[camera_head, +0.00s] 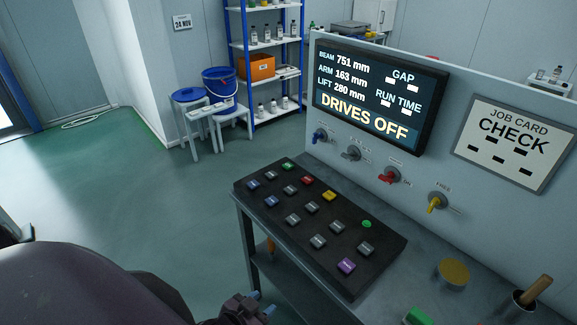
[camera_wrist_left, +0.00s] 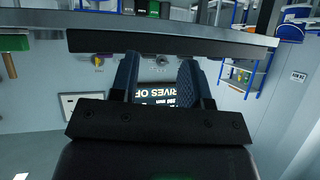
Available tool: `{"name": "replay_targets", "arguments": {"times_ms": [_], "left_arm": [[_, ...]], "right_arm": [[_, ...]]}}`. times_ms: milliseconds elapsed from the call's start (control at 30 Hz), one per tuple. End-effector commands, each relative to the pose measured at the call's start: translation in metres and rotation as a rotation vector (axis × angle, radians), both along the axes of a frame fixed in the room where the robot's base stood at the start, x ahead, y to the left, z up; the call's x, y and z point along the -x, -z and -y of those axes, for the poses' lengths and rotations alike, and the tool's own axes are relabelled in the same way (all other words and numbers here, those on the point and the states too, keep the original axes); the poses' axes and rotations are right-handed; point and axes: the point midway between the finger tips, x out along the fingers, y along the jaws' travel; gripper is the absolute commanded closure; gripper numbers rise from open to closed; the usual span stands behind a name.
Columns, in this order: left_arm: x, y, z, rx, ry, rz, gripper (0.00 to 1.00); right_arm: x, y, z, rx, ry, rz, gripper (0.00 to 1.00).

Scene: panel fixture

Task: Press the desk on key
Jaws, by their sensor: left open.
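A black key panel (camera_head: 262,207) lies on the desk, with several coloured keys in rows. A green key (camera_head: 288,166) sits at its far left corner and a round green button or lamp (camera_head: 367,223) near its right end. Labels are too small to read, so I cannot tell which is the desk on key. The display (camera_head: 432,136) above reads "DRIVES OFF". My left gripper (camera_head: 262,303) is low at the picture's bottom, in front of the desk, apart from the keys. In the left wrist view its fingers (camera_wrist_left: 158,75) are apart and empty. My right gripper is not in view.
The upright panel carries blue, grey, red and yellow knobs (camera_head: 437,202) and a job card (camera_head: 515,143). A yellow round thing (camera_head: 453,272) and a cup with a wooden handle (camera_head: 524,302) stand at the desk's right. Stools (camera_head: 188,97) and open floor lie left.

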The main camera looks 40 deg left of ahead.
Motion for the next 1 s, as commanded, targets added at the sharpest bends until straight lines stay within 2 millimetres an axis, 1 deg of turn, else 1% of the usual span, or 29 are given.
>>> {"name": "replay_targets", "arguments": {"times_ms": [33, 267, 300, 1000], "left_arm": [[0.0000, 0.0000, 0.0000, 0.000, 0.000, 0.000, 0.64], [-0.0001, -0.0001, 0.0000, 0.000, 0.000, 0.000, 0.99], [0.0000, 0.0000, 0.0000, 0.000, 0.000, 0.000, 1.00], [-0.0002, -0.0001, 0.0000, 0.000, 0.000, 0.000, 1.00]], "right_arm": [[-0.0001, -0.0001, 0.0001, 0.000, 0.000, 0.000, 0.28], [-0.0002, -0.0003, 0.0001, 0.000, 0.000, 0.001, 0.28], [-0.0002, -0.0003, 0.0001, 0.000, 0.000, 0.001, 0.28], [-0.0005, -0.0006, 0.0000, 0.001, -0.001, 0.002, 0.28]]}}
